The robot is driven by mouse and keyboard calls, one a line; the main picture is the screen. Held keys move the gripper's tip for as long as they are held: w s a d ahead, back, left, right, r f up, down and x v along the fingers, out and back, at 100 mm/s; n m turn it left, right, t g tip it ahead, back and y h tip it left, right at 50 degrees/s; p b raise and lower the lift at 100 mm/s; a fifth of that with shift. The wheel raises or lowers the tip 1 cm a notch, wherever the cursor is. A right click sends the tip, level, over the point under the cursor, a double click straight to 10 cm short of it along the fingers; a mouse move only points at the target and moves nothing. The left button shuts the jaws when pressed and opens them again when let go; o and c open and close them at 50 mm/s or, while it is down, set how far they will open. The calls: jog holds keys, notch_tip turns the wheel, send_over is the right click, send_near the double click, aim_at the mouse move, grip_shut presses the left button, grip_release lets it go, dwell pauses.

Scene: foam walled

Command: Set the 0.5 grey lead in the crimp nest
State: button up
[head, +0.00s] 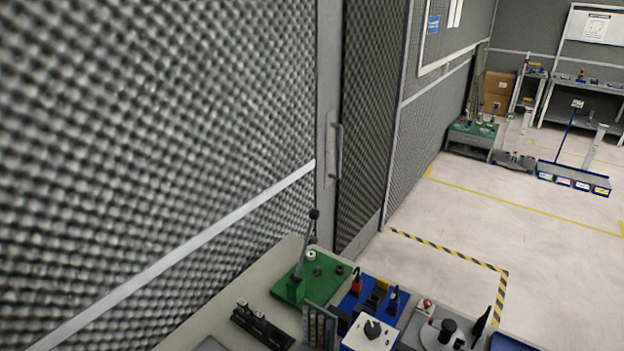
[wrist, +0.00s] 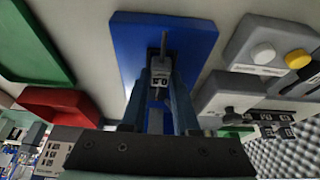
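In the wrist view a small grey lead (wrist: 160,82), with a thin grey pin sticking out beyond it, sits between the two fingers of my gripper (wrist: 161,76). The fingers lie along both its sides and look shut on it. Its label is too small to read surely. Behind it is a plain blue board (wrist: 201,41); I cannot tell whether the lead touches it. My gripper is not seen in the head view. I cannot identify the crimp nest surely in either view.
The head view shows a bench with a green lever press (head: 318,279) and blue fixture (head: 372,296) beside the foam wall.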

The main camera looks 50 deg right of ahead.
jog(key=o, duration=0.5)
jog(key=b+v, duration=0.1)
jog(key=v, duration=1.2)
